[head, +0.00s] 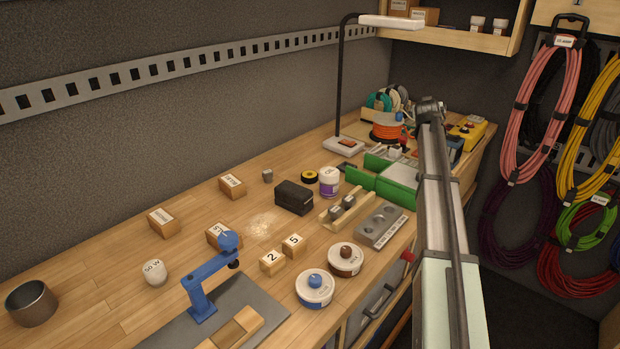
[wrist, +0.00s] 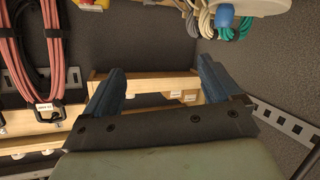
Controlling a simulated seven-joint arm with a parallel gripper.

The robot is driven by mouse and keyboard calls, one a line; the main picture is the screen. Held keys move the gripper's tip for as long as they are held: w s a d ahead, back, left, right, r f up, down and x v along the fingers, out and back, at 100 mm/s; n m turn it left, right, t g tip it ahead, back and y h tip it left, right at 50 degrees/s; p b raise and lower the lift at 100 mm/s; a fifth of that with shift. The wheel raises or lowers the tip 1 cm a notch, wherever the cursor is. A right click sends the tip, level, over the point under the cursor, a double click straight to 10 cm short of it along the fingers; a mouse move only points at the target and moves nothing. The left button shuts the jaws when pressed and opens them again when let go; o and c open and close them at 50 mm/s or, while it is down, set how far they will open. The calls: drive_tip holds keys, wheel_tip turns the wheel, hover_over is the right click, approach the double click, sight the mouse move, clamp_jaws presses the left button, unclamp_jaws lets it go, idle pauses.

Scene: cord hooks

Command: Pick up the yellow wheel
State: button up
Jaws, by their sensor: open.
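A small round yellow piece with a black face (head: 310,177), the only yellow wheel-like thing I make out, lies on the wooden workbench (head: 120,275). It is behind a black block and just left of a white and purple jar. It is not in the wrist view. My gripper (wrist: 160,82) shows two blue fingers spread wide apart with nothing between them. In the head view my arm reaches to the far right end of the bench, well away from the yellow piece; its fingers cannot be made out there.
The black block (head: 294,197) and purple-labelled jar (head: 329,182) crowd the yellow piece. Green blocks (head: 381,187) and a grey holed block (head: 381,226) stand to the right. A lamp (head: 340,90) rises behind. Coiled cords (head: 541,115) hang at right. The bench's left back is fairly clear.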

drive_tip(key=w+a+f+m+g+y, duration=0.1)
drive_tip(key=a+f+g+y, duration=0.25)
drive_tip(key=a, duration=1.05)
drive_tip(key=g+y, duration=0.3)
drive_tip(key=g, duration=0.7)
hover_over(309, 171)
drive_tip(key=s, duration=0.2)
drive_tip(key=f, duration=0.1)
drive_tip(key=shift+n, duration=0.3)
drive_tip(key=f, duration=0.6)
drive_tip(key=shift+s+d+f, duration=0.1)
drive_tip(key=shift+s+f, duration=0.1)
drive_tip(key=shift+f, duration=0.2)
drive_tip(key=shift+w+f, duration=0.15)
drive_tip(key=shift+f, duration=1.45)
drive_tip(key=shift+w+f, duration=0.1)
drive_tip(key=shift+f, duration=1.45)
drive_tip(key=c, duration=1.2)
drive_tip(key=shift+r, duration=0.1)
